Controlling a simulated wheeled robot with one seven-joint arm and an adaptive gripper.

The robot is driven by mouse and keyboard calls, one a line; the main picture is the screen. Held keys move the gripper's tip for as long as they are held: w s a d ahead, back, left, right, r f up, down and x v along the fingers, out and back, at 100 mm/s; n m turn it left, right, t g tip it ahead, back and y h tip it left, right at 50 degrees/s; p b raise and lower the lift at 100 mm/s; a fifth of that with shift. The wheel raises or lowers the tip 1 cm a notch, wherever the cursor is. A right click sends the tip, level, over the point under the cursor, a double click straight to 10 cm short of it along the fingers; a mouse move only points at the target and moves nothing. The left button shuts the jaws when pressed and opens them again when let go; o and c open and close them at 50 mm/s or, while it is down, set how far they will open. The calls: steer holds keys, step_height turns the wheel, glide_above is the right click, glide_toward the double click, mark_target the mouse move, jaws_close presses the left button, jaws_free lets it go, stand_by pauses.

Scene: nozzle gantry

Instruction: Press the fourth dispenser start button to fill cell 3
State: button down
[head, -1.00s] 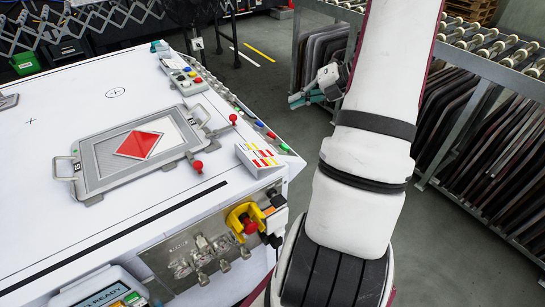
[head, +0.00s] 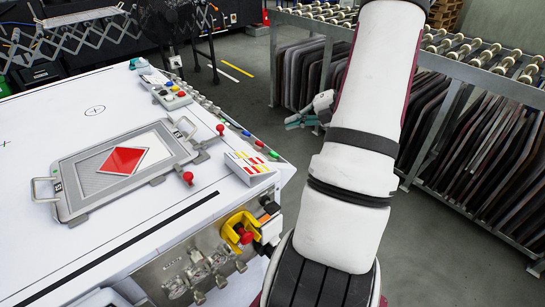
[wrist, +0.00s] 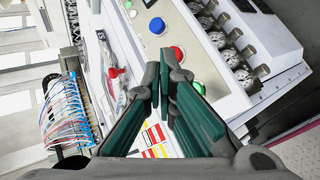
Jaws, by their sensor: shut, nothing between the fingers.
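My gripper (head: 299,122) is shut and empty, with teal fingers, beyond the right edge of the white table (head: 60,140) in the head view. That panel carries a blue button (wrist: 156,25), a red button (wrist: 177,54) and a green button (wrist: 198,87). The fingertips show beside the red and green buttons, with no clear contact. In the head view, blue (head: 245,132), red (head: 259,143) and green (head: 274,153) buttons line the table's right edge. I cannot tell which is the fourth dispenser's, nor identify cell 3.
A framed tray (head: 75,203) with a red diamond (head: 123,160) lies on the table. A yellow-collared emergency stop (head: 245,235) is on the front side. Several gauges (wrist: 243,77) line the panel. A rack with rollers (head: 480,55) stands right, across open floor.

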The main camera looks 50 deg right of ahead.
mark_target(274, 155)
steer(key=shift+w+a+f+b, duration=0.15)
steer(key=shift+a+f+b, duration=0.55)
steer(key=shift+f, duration=0.2)
steer(key=shift+w+a+f+b, duration=0.15)
steer(key=shift+a+f+b, duration=0.4)
steer(key=shift+f+b, duration=0.35)
steer(key=shift+w+a+f+b, duration=0.15)
steer(key=shift+a+f+b, duration=0.55)
steer(key=shift+f, duration=0.25)
steer(key=shift+a+f, duration=0.15)
steer(key=shift+f, duration=0.15)
